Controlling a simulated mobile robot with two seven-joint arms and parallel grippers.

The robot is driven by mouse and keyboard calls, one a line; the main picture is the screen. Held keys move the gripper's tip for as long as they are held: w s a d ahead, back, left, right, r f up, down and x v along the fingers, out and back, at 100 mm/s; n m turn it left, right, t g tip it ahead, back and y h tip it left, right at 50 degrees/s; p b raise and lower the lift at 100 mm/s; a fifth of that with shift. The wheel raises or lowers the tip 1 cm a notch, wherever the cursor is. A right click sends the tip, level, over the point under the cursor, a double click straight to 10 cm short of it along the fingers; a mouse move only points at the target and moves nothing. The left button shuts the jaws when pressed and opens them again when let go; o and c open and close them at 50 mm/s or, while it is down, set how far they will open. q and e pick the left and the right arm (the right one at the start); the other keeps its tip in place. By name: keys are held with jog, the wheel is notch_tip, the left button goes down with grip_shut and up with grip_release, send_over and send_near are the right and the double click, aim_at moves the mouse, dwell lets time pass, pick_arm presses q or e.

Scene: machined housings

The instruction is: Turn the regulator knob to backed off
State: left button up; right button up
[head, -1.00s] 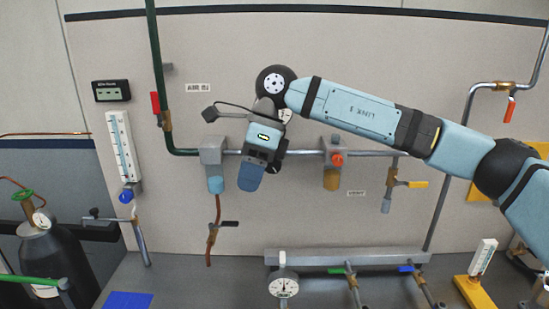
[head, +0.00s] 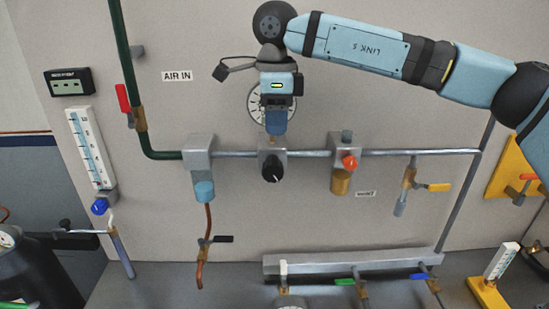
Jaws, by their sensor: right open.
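The regulator (head: 272,153) is a grey block on the horizontal pipe, between two other grey units. Its black knob (head: 271,169) faces me, with a pale pointer mark near its lower right. My right gripper (head: 276,132) hangs just above the knob in the picture, blue fingers pointing down, and does not cover it. It is open with nothing seen in it; the finger gap is hard to make out. Behind it, a round white gauge (head: 256,106) is partly hidden. My left gripper is not in view.
Left of the regulator is a grey unit (head: 199,150) with a blue bowl; right is one with an orange knob (head: 349,162) and amber bowl. A yellow-handled valve (head: 438,187) is farther right. A grey manifold (head: 350,262) runs below. The wall under the knob is clear.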

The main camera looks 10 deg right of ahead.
aim_at(275, 161)
notch_tip(275, 161, down, 10)
jog(key=shift+w+p, duration=0.1)
jog(key=shift+p, duration=1)
jog(key=shift+c, duration=0.2)
jog(key=c, duration=0.6)
